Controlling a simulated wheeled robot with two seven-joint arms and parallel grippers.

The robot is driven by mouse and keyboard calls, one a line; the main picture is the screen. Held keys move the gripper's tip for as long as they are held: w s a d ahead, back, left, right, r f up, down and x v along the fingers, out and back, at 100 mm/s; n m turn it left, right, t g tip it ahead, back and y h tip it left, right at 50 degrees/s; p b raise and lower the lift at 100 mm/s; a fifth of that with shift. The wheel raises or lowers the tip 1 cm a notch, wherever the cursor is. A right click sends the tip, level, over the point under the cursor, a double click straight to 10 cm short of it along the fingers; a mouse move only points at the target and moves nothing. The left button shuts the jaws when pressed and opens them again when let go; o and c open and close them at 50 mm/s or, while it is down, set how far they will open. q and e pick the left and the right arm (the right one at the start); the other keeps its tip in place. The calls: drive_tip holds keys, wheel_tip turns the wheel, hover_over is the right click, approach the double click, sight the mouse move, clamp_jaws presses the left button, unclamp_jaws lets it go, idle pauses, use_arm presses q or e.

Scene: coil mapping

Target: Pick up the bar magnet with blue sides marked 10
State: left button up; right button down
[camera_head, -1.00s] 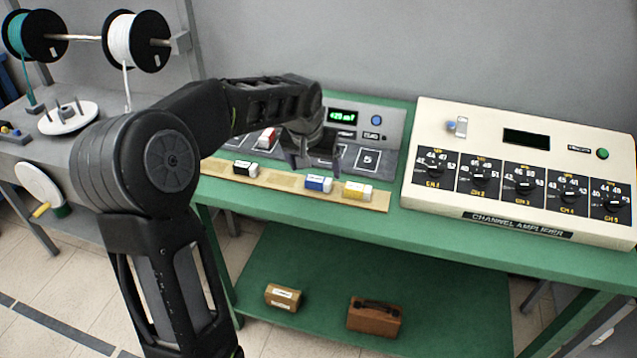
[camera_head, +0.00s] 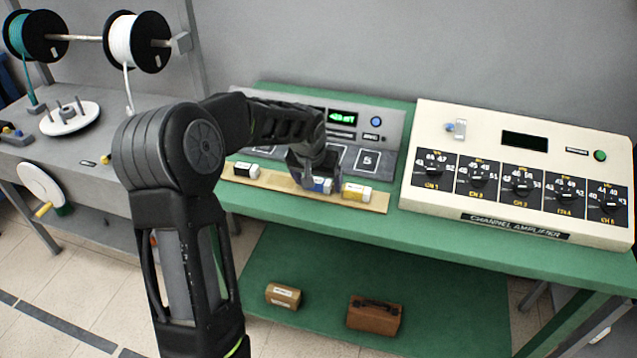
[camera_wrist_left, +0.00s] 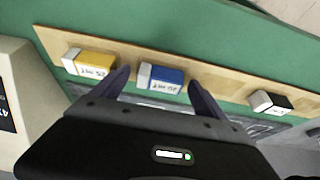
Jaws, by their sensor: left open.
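The blue-sided bar magnet (camera_head: 326,187) with a white end lies on the wooden strip (camera_head: 275,182), partly hidden by my left gripper (camera_head: 313,180) in the head view. In the left wrist view, the blue magnet (camera_wrist_left: 165,79) lies between the two spread, dark fingers of my left gripper (camera_wrist_left: 160,80). Its white label is upside down there, and I cannot read its number surely. The fingers are open, one on each side of it, and I cannot tell whether they touch it. My right gripper is not in view.
A yellow magnet (camera_head: 357,192) lies close to the right of the blue one. A black magnet (camera_head: 246,170) lies further left on the strip. The meter panel (camera_head: 375,133) stands behind, and the channel amplifier (camera_head: 520,145) stands to the right on the green bench.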

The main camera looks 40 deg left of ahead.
sight(318, 182)
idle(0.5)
use_arm(q)
drive_tip(key=c, duration=1.6)
drive_tip(key=shift+r, duration=0.2)
wheel_tip(318, 182, up, 10)
drive_tip(key=shift+f+b, duration=0.1)
drive_tip(key=shift+b, duration=0.5)
